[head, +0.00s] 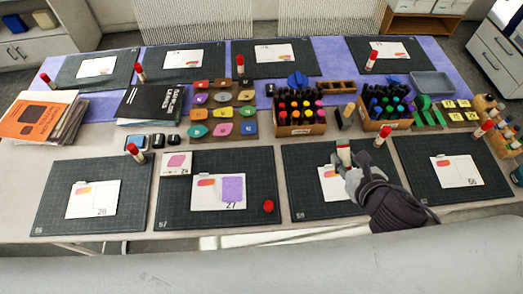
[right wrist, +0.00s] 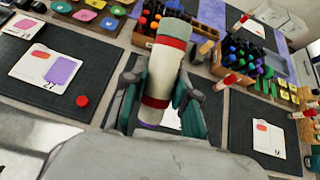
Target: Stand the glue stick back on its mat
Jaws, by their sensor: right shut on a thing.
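The glue stick (right wrist: 162,68) is white with red bands, and a bit of purple shows at its lower end in the right wrist view. My right gripper (right wrist: 160,100) is shut around it. The stick also shows in the head view (head: 344,153), at the back of the third front mat (head: 303,179); I cannot tell whether it touches the mat. A loose red cap (head: 268,206) lies on the second front mat (head: 177,217), and it also shows in the right wrist view (right wrist: 82,100). My left gripper is not in view.
A card (head: 230,191) with a purple square lies on the second front mat. Two crates of markers (head: 302,130) (head: 385,126) stand behind the gripper. Other red-topped glue sticks stand by the other mats, one close right of the gripper (head: 381,135).

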